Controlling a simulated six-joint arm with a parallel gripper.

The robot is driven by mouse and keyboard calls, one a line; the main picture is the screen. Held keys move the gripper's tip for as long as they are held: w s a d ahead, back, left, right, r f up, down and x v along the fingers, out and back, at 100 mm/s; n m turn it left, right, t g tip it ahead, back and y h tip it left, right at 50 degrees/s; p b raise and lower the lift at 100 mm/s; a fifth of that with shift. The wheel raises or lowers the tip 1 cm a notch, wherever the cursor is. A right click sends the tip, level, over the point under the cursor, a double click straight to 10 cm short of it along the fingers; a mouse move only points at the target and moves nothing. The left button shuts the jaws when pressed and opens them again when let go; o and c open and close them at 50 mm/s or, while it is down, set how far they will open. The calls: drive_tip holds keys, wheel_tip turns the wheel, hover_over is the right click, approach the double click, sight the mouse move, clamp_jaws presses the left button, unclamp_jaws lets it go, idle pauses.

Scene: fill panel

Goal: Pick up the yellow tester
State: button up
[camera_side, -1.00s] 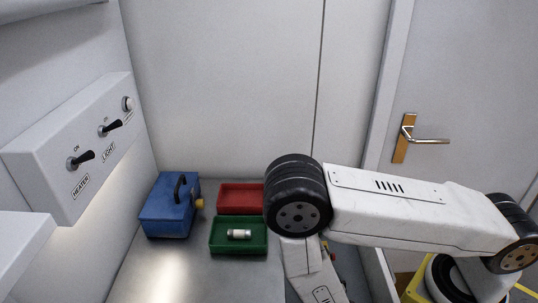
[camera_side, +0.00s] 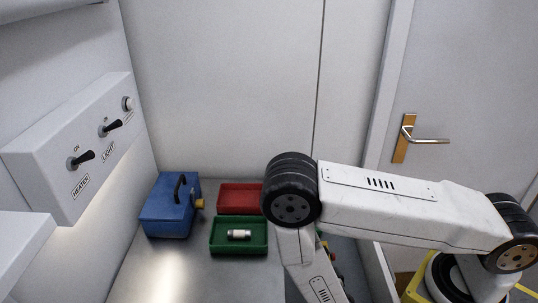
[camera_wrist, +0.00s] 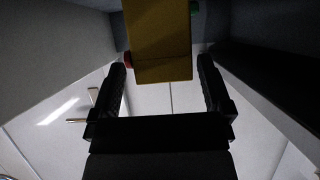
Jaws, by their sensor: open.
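The yellow tester (camera_wrist: 158,42) fills the top middle of the wrist view as a dark yellow block. A red part (camera_wrist: 128,58) shows at its left side and a green part (camera_wrist: 195,8) at its upper right. My gripper (camera_wrist: 162,68) is open, with one black finger on each side of the tester's near end in the picture. I cannot tell whether either finger touches it. In the side view my gripper is out of sight and the tester cannot be made out clearly; small red and green bits show behind my arm.
On the grey worktop (camera_side: 190,275) stand a blue box (camera_side: 165,215) with a black handle, a red tray (camera_side: 237,196), and a green tray (camera_side: 217,247) holding a white cylinder (camera_side: 239,235). A switch panel (camera_side: 75,150) is on the left wall. A door (camera_side: 450,80) is at right.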

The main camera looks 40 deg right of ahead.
drive_tip(key=shift+x, duration=2.6)
drive_tip(key=shift+a+f, duration=0.1)
drive_tip(key=shift+f, duration=0.05)
drive_tip(key=c, duration=1.2)
